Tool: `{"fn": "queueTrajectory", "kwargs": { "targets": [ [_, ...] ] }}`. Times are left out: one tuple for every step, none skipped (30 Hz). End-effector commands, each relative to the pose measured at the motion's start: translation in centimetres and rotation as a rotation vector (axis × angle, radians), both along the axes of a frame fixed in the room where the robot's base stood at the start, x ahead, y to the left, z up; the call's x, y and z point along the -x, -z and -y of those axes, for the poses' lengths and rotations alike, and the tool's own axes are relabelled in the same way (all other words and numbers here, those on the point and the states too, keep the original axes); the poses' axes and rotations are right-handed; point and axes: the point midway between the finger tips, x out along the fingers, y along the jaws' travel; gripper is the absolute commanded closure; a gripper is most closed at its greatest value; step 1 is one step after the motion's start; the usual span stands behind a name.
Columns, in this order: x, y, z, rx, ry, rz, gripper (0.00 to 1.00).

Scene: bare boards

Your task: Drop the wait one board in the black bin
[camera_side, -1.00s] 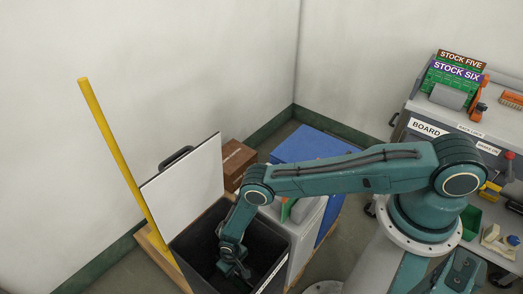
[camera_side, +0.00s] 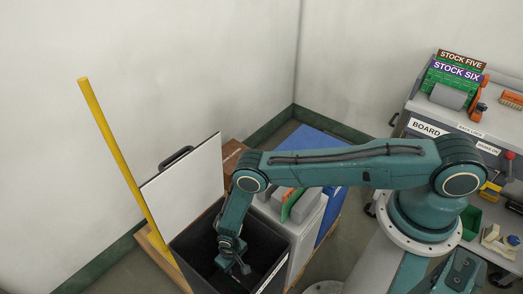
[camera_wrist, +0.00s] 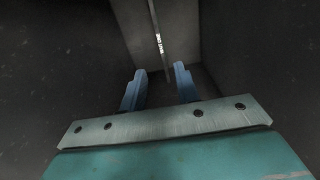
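The black bin (camera_side: 268,238) stands at the lower middle of the side view with its white lid (camera_side: 186,178) raised. My gripper (camera_side: 240,267) reaches down inside the bin. In the wrist view its two blue fingers (camera_wrist: 159,83) are apart and touch nothing between them. A thin board (camera_wrist: 157,40) shows edge-on beyond the fingertips, in the dark bin, with a small white label too small to read surely. The board stands apart from both fingers. The board is not visible in the side view.
A yellow pole (camera_side: 120,160) leans behind the bin. To the bin's right are a grey box with coloured boards (camera_side: 296,204) and a blue box (camera_side: 310,146). A bench (camera_side: 440,118) with stock boards (camera_side: 456,72) stands at the right.

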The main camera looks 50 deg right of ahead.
Motion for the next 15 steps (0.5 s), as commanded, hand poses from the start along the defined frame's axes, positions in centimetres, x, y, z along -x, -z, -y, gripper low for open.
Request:
{"fn": "queueTrajectory", "kwargs": {
  "targets": [
    [-0.1,-0.7,0.0,0.0,0.0,0.0,0.69],
    [-0.1,-1.1,0.0,-0.001,0.0,0.001,0.69],
    [0.0,-1.5,0.0,0.0,0.0,0.0,0.69],
    [-0.1,-1.9,0.0,-0.001,0.0,0.001,0.69],
    [-0.1,-2.2,0.0,-0.001,0.0,0.001,0.69],
    [-0.1,-2.7,0.0,-0.001,0.0,0.002,0.69],
    [-0.1,-3.1,0.0,-0.001,0.0,0.002,0.69],
    [-0.1,-3.4,0.0,-0.001,0.0,0.002,0.69],
    [-0.1,-3.9,0.0,-0.001,0.0,0.001,0.69],
    [-0.1,-4.3,0.0,-0.001,0.0,0.001,0.69],
    [-0.1,-4.6,0.0,-0.001,0.0,0.001,0.69],
    [0.0,-5.1,0.0,0.0,0.0,0.001,0.69],
    [-0.1,-5.5,0.0,-0.001,0.0,0.002,0.69],
    [-0.1,-5.8,0.0,0.0,0.0,0.001,0.69],
    [-0.1,-6.3,0.0,-0.001,0.0,0.002,0.69]
  ]
}}
